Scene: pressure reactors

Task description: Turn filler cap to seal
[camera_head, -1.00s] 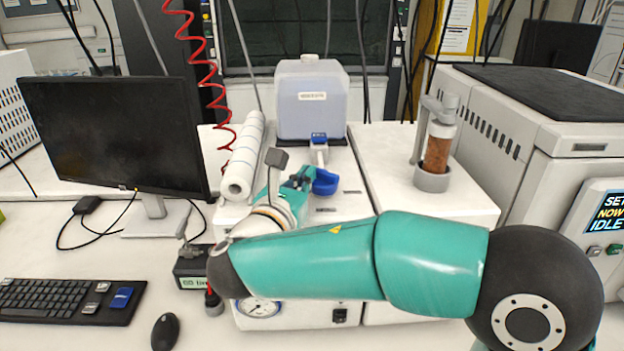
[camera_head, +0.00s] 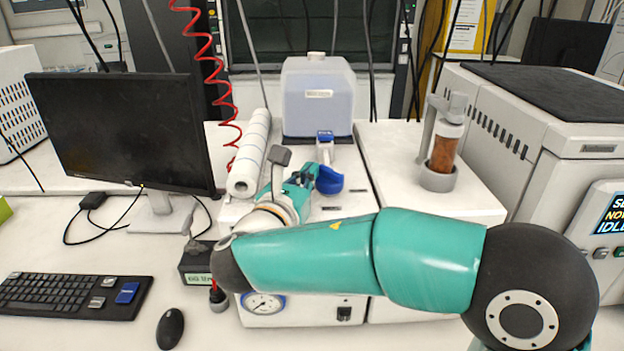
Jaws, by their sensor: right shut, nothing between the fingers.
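A blue cup-shaped part (camera_head: 330,181) sits on the white reactor housing (camera_head: 345,205), below a small tap with a blue handle (camera_head: 325,136). I cannot tell whether this blue part is the filler cap. The translucent jug (camera_head: 317,98) behind it has a small pale cap (camera_head: 316,56) on top. My right arm reaches in from the right, and my right gripper (camera_head: 309,173) is shut and empty, just left of the blue part. Whether its fingertips touch the blue part is unclear. My left gripper is out of view.
A white roll (camera_head: 250,155) lies left of my right gripper. A column with brown filling (camera_head: 445,150) stands at the right. A monitor (camera_head: 125,130), keyboard (camera_head: 70,297) and mouse (camera_head: 170,328) occupy the left. The white top between jug and column is clear.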

